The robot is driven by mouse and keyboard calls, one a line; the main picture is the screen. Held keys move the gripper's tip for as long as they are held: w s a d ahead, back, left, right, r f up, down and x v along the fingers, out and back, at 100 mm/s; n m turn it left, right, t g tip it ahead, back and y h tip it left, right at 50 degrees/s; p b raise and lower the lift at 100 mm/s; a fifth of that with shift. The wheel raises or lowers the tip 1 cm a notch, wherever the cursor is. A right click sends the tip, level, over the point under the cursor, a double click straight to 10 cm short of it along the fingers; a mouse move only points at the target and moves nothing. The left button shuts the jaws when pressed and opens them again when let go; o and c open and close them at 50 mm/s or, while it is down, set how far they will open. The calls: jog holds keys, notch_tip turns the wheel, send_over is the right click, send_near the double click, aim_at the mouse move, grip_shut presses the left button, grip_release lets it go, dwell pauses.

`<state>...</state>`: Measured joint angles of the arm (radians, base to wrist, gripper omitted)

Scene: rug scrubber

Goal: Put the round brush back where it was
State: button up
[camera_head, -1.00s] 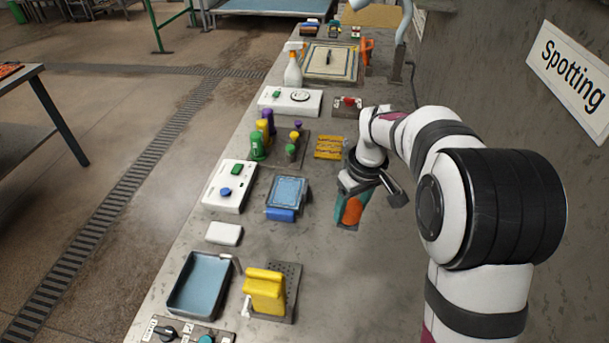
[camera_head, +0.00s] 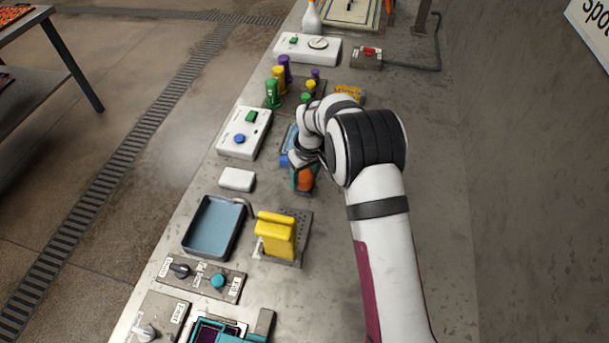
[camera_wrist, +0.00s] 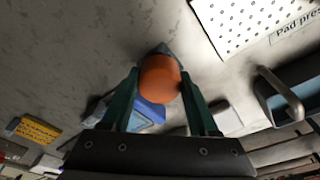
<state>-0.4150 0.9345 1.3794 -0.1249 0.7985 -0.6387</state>
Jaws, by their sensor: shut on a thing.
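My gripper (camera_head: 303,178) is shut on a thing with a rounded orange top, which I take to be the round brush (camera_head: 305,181). In the wrist view the orange top (camera_wrist: 160,80) sits between the two teal fingers, with a small dark grey part showing beyond it. Its bristles are not visible. The gripper is over the bench, close beside the blue pad (camera_head: 290,145), which my arm partly hides. I cannot tell how high the brush is above the bench. No empty place for the brush can be made out.
A yellow block (camera_head: 275,234) stands on a perforated plate (camera_head: 296,244), near a blue-lined tray (camera_head: 213,228). White control box (camera_head: 244,132), white block (camera_head: 237,179) and several coloured bottles (camera_head: 272,94) stand leftward and behind. Bare bench lies right of my arm.

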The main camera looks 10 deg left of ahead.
aim_at(308, 179)
jog(key=o, duration=1.3)
jog(key=shift+f, duration=0.1)
jog(key=shift+c, duration=0.2)
notch_tip(308, 179, up, 11)
jog(key=s+d, duration=0.1)
jog(key=s+d+r+m, duration=0.4)
jog(key=s+d+r, duration=0.3)
jog(key=d+r, duration=0.1)
jog(key=s+d+m, duration=0.3)
jog(key=s, duration=0.5)
jog(key=s+d+m+g, duration=0.1)
jog(key=s+d+m, duration=0.2)
jog(key=s, duration=0.6)
jog(key=s+d+m, duration=0.3)
jog(key=s+m, duration=0.1)
jog(key=s, duration=0.5)
jog(key=shift+d+r+m+y, duration=0.3)
